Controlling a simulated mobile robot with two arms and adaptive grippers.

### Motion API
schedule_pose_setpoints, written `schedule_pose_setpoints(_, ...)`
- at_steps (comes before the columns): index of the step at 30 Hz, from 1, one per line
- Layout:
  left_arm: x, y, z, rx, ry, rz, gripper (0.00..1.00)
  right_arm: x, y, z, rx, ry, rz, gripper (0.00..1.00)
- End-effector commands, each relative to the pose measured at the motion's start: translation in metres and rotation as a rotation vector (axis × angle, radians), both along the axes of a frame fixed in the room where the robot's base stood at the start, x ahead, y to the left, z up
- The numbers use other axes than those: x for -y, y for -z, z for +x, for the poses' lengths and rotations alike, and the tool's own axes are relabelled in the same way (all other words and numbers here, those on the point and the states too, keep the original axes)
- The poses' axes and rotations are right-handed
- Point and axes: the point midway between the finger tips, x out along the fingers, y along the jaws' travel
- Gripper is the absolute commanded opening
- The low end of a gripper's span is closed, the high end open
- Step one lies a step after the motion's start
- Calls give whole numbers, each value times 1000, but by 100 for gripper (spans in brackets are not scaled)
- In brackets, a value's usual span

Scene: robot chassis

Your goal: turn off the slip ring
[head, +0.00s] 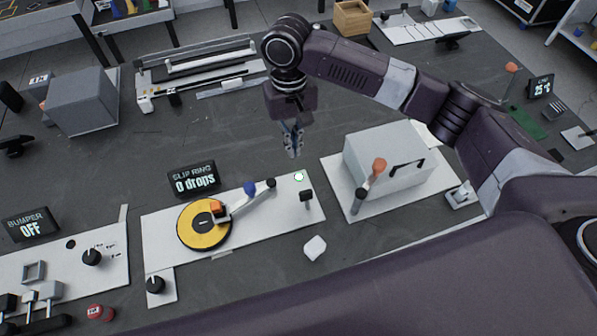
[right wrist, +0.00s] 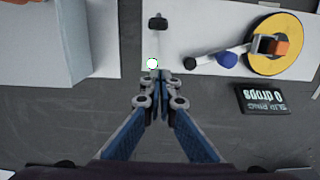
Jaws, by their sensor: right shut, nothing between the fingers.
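The slip ring is a white board (head: 265,222) with a yellow disc (head: 190,228) carrying an orange block, a blue knob (head: 250,188) and a small black post (head: 306,196). Its display (head: 193,179) reads "SLIP RING 0 drops". A lit white-green lamp (head: 299,177) sits at the board's far right corner. A black dial (head: 155,285) is on a tab at the front left. My right gripper (head: 294,154) is shut and empty above the table behind the lamp. In the right wrist view its fingertips (right wrist: 161,78) appear just below the lamp (right wrist: 152,63). My left gripper is not in view.
A grey box (head: 385,155) with an orange-topped lever (head: 375,170) stands right of the slip ring. A bumper station (head: 92,257) reading "OFF" is at the left. A small white block (head: 315,247) lies in front.

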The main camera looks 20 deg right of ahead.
Motion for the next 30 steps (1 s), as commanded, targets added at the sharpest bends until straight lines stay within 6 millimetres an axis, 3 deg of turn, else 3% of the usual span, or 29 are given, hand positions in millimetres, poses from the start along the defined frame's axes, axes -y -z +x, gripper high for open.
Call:
schedule_pose_setpoints(5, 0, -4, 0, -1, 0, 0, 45, 1, 19, -3, -5, 1, -1, 0)
schedule_pose_setpoints(17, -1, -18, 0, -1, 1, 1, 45, 1, 100, -10, -3, 0, -2, 0)
schedule_pose_setpoints(20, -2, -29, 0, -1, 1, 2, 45, 2, 88, -24, 1, -3, -1, 0)
schedule_pose_setpoints(30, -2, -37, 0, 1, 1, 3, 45, 2, 82, -45, 0, -1, 0, 0)
